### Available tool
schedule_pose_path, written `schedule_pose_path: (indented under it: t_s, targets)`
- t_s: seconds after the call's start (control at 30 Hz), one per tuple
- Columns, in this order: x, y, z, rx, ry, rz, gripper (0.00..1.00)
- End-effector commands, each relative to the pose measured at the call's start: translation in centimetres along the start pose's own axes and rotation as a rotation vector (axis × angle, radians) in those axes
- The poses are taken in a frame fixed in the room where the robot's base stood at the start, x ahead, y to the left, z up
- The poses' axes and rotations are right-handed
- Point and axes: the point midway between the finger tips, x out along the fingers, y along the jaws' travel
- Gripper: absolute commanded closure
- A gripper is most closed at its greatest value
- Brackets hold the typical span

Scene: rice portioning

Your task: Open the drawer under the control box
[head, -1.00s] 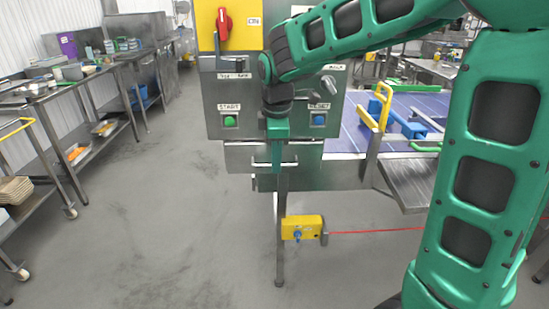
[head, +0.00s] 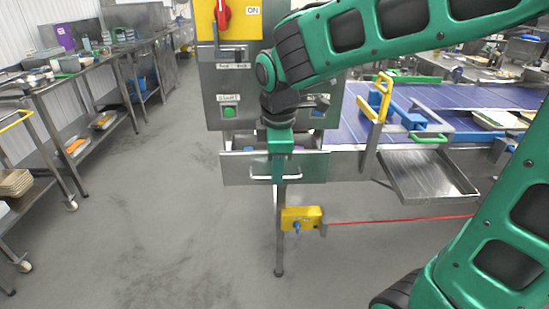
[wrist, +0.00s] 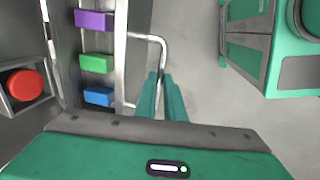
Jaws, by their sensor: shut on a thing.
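The control box (head: 262,95) is grey, with a yellow top panel, a red switch and a green START button. Under it, the grey drawer (head: 236,170) is pulled out part way, and its open top shows. Its bar handle (head: 262,177) also shows in the wrist view (wrist: 145,37). My gripper (head: 278,176) points down at the drawer front, and its green fingers (wrist: 162,92) are shut on the handle. Inside the drawer are a purple block (wrist: 94,20), a green block (wrist: 96,63) and a blue block (wrist: 98,96). My arm hides the RESET side of the control box.
A yellow device (head: 301,218) with a red cord sits on the leg below the drawer. A blue conveyor (head: 455,95) and a metal chute (head: 428,172) lie to the right. Steel shelves (head: 60,85) line the left. The floor in front is clear.

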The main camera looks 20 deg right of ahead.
Motion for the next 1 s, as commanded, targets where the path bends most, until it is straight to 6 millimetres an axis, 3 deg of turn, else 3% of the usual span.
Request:
schedule_pose_path:
  t_s: [0.4,0.5,0.83,1.0]
  targets:
    - [-0.3,-0.8,0.0,0.002,0.002,0.004,1.00]
    - [-0.3,-0.8,0.0,0.002,0.002,0.004,0.72]
    - [-0.4,-0.8,0.0,0.001,0.001,0.003,0.72]
    - [-2.0,-0.8,0.0,0.001,0.003,0.005,0.72]
